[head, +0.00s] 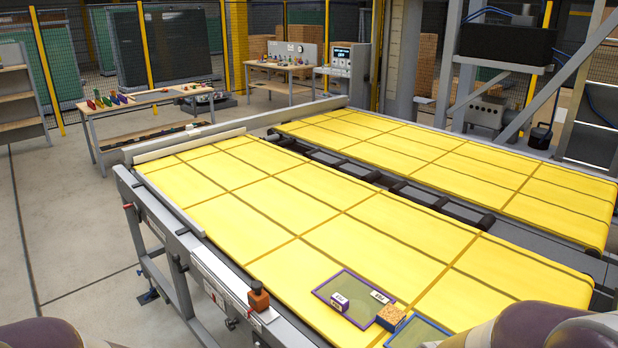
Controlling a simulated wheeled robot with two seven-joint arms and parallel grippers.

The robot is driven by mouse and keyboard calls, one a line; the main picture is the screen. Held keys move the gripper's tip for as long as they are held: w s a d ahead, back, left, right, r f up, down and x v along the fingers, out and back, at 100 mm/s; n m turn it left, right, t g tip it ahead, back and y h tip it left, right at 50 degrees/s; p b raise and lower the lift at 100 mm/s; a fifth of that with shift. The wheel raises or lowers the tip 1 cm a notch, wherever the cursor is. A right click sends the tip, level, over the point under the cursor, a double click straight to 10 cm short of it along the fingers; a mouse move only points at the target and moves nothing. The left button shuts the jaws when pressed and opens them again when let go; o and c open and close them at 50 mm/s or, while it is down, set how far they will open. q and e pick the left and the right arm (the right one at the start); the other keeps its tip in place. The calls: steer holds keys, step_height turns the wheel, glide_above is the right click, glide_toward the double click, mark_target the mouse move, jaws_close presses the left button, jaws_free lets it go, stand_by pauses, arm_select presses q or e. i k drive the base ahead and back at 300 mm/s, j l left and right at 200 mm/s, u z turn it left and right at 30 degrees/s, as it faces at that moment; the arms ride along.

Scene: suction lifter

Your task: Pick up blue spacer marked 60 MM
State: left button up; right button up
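No marking reading 60 MM is legible in the head view. A small block with a speckled tan top and a blue side (391,318) sits at the lower right of the near yellow surface, between a purple-edged tray (350,274) and a blue-edged tray (440,326). I cannot tell whether it is the spacer. Several small coloured pieces, some bluish, stand on a far bench (150,98), too small to read. Parts of my arms show at the bottom left and bottom right corners. Neither gripper is in view.
Two white-faced small blocks, one upright (340,302) and one lying (380,297), are in the purple-edged tray. The rest of the near yellow surface (260,200) is clear. A dark roller gap separates it from the far yellow surface (450,160).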

mark_target(391, 318)
steer(key=k, duration=0.3)
steer(key=z, duration=0.5)
steer(key=k+z, duration=0.15)
steer(key=z, duration=0.3)
steer(key=l+z, duration=0.1)
steer(key=z, duration=0.4)
steer(key=k+l+z, duration=0.1)
steer(key=z, duration=0.4)
steer(key=j+z, duration=0.25)
steer(key=j, duration=2.15)
steer(key=i, duration=0.05)
